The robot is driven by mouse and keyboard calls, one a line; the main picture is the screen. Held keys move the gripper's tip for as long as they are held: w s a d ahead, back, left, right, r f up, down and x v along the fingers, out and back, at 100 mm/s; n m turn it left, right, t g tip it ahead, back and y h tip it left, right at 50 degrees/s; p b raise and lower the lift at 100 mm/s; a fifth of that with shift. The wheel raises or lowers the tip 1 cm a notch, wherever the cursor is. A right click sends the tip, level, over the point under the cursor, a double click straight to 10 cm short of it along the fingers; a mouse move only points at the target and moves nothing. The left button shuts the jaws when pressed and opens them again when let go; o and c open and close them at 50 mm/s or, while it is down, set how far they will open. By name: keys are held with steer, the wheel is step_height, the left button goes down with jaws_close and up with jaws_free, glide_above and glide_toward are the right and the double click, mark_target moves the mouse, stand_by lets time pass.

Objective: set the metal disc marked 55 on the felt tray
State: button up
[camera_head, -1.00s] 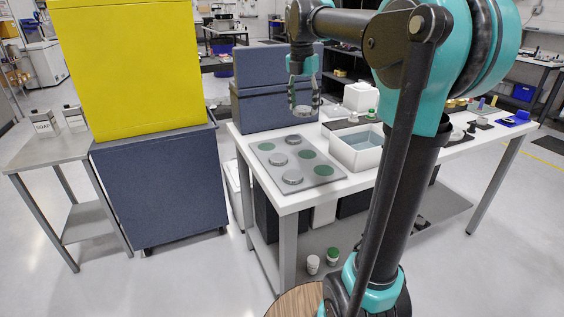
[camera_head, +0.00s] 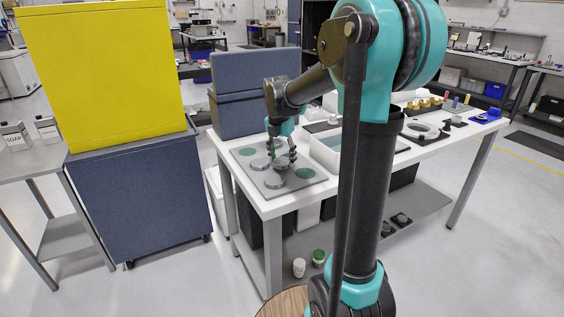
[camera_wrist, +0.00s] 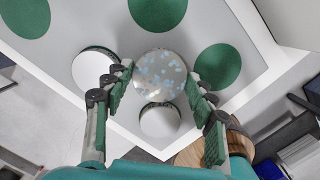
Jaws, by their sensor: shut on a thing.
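My gripper (camera_head: 282,158) is low over the grey tray (camera_head: 301,184), which has round green felt spots (camera_head: 305,173). In the wrist view my gripper (camera_wrist: 156,88) is shut on a round metal disc (camera_wrist: 160,75) with pale blue specks on its face; I cannot read a number on it. The held disc appears above the tray, between spots. Two plain metal discs sit on the tray, one to the left (camera_wrist: 92,70) and one nearer the tray's corner (camera_wrist: 160,121). Green spots (camera_wrist: 218,66) show bare at the right and top.
A white open bin (camera_head: 325,152) stands right of the tray on the white table (camera_head: 236,178). Blue-grey boxes (camera_head: 240,115) stand behind it. A yellow box (camera_head: 100,75) on a dark cabinet (camera_head: 145,195) is to the left.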

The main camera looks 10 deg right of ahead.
mark_target(280, 163)
steer(key=shift+f, duration=0.9)
steer(key=shift+f, duration=0.1)
steer(key=o, duration=0.8)
steer(key=r, duration=0.8)
steer(key=s+a+r, duration=0.1)
steer(key=r, duration=0.3)
steer(key=shift+s+r, duration=0.1)
